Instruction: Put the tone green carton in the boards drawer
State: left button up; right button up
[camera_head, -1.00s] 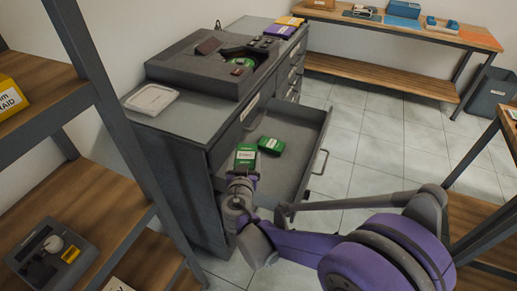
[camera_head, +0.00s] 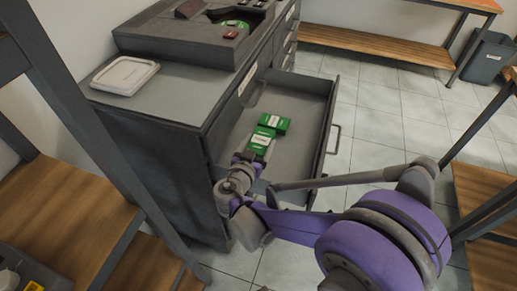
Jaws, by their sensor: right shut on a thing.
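The boards drawer (camera_head: 316,140) is pulled open from the grey cabinet. A green carton with a white label (camera_head: 261,141) is at the fingertips of my right gripper (camera_head: 248,158), which is shut on it. The held carton is over or inside the near part of the drawer; its exact height above the floor of the drawer is hard to tell. A second green carton (camera_head: 275,122) lies in the drawer just beyond, and the two overlap or touch in the picture. The gripper hides the held carton's near end. My left gripper is out of view.
The cabinet top holds a white lidded box (camera_head: 125,75) and a dark tray (camera_head: 185,38) with several items. Wooden shelves (camera_head: 65,215) stand at the left and a wooden rack (camera_head: 490,195) at the right. The drawer's right part is bare.

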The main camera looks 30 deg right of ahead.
notch_tip(320, 180, down, 2)
jog(key=shift+f+b, duration=0.25)
jog(key=shift+b, duration=0.05)
jog(key=shift+r, duration=0.1)
jog(key=shift+s+f+b, duration=0.1)
jog(key=shift+f+b, duration=0.25)
jog(key=shift+f, duration=0.3)
jog(key=o, duration=1.3)
jog(key=shift+a, duration=0.15)
jog(key=shift+r, duration=0.2)
jog(key=shift+r+p, duration=0.5)
jog(key=p+v, duration=0.1)
jog(key=v, duration=1)
jog(key=shift+s+a+r, duration=0.15)
jog(key=shift+s+a, duration=0.05)
jog(key=shift+s, duration=0.05)
